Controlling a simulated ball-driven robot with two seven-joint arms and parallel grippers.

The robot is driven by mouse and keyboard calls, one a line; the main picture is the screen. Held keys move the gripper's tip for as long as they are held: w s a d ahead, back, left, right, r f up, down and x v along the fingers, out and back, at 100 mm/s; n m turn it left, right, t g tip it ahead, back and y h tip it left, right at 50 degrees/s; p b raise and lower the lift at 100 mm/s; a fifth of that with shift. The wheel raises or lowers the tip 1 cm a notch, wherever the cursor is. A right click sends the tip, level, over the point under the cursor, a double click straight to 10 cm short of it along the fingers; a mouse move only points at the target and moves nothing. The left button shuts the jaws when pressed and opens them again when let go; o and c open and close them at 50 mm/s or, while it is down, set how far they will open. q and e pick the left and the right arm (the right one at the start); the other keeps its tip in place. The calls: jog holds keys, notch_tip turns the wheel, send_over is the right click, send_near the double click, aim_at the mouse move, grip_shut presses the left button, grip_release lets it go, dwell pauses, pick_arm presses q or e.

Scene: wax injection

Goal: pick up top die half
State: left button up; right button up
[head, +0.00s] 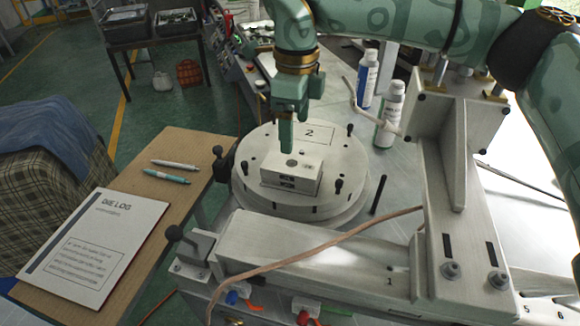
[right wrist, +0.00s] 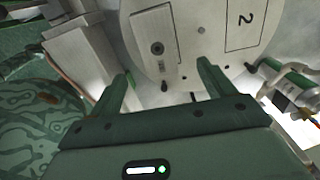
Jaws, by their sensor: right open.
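The die (head: 291,174) is a pale rectangular block with a round hole in its top and dark slots in its near side. It lies flat on the round plate (head: 345,205); I cannot clearly tell its top half from a lower half. My right gripper (head: 289,147) points down just over the die's far part, and one finger hides some of it. In the right wrist view the gripper (right wrist: 163,72) is open and empty, with the die (right wrist: 170,66) between and just past the fingertips. My left gripper is not in view.
Black knobs (head: 339,186) stand around the plate. A pale clamp frame (head: 300,245) with a copper hose runs in front and to the right. Two bottles (head: 390,112) stand behind right. A wooden board (head: 150,215) with the die log and pens is at left.

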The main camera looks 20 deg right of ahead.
aim_at(291, 163)
notch_tip(291, 163, down, 3)
jog(key=shift+w+f, duration=0.1)
jog(key=shift+f+b, duration=0.35)
jog(key=shift+f, duration=0.05)
jog(key=f, duration=0.1)
jog(key=f+b, duration=0.1)
jog(key=f, duration=0.3)
jog(key=shift+a, duration=0.3)
jog(key=shift+r, duration=0.15)
jog(key=shift+c, duration=1)
jog(key=c, duration=1)
